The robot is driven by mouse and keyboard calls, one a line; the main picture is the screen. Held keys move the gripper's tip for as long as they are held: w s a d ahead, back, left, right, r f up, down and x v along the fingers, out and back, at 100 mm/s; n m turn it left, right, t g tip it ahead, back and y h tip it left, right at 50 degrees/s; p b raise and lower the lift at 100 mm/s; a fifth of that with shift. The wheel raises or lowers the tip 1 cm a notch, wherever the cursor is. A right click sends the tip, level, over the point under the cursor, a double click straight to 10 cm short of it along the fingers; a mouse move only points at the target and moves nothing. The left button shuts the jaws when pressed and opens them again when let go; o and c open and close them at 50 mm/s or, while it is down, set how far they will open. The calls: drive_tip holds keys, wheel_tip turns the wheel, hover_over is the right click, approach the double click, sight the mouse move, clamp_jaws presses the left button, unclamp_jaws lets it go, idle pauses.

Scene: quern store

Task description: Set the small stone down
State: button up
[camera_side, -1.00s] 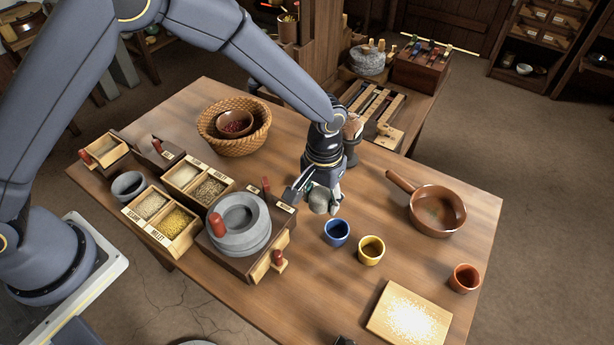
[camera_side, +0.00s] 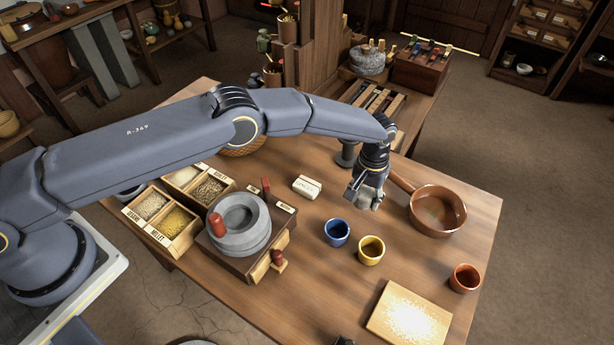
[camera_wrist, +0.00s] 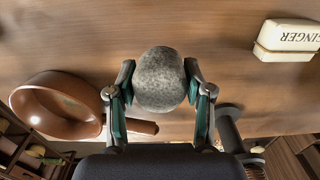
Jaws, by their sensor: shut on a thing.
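The small stone (camera_wrist: 160,80) is grey, speckled and rounded. In the wrist view it sits between the two fingers of my gripper (camera_wrist: 160,92), which is shut on it. In the side view my gripper (camera_side: 364,194) points down over the table (camera_side: 310,265), between the white ginger box and the brown pan, and behind the blue and yellow cups. The stone (camera_side: 366,203) shows in part below the fingers there. I cannot tell whether its underside touches the table.
The brown pan (camera_side: 437,210) is close on the right, its handle near my gripper. The blue cup (camera_side: 337,232) and yellow cup (camera_side: 371,250) stand in front. The ginger box (camera_side: 307,187) lies left, beyond the stone quern (camera_side: 239,225). Bare wood lies between box and gripper.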

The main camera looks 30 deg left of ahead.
sight(364, 205)
drive_tip(key=shift+w+d+f, duration=0.1)
drive_tip(key=shift+w+f, duration=0.05)
drive_tip(key=shift+f, duration=1.55)
drive_tip(key=shift+f, duration=0.15)
drive_tip(key=o, duration=1.4)
